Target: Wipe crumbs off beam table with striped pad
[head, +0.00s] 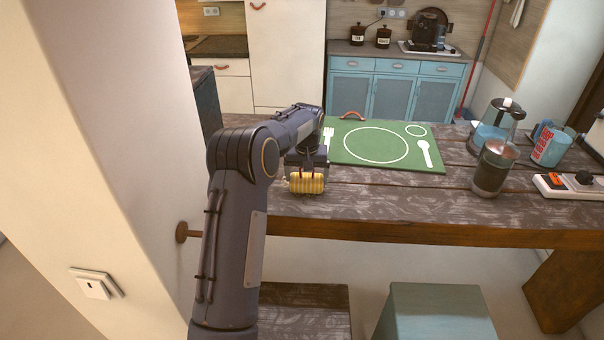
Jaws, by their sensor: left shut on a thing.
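The beam table (400,206) is a dark, worn wooden top that runs across the middle of the head view. The striped pad (307,183) is yellow with pale stripes and sits at the table's left part, near its front edge. My left gripper (306,170) is shut on the pad from above, and the arm hides part of the table behind it. The pad looks to be at or just above the tabletop; I cannot tell if it touches. I cannot make out crumbs for certain; the worn pattern of the wood is pale and patchy. My right gripper is not in view.
A green mat (345,153) with printed plate and cutlery lies just behind the pad. A wall (120,130) closes the left side. Stools stand below.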

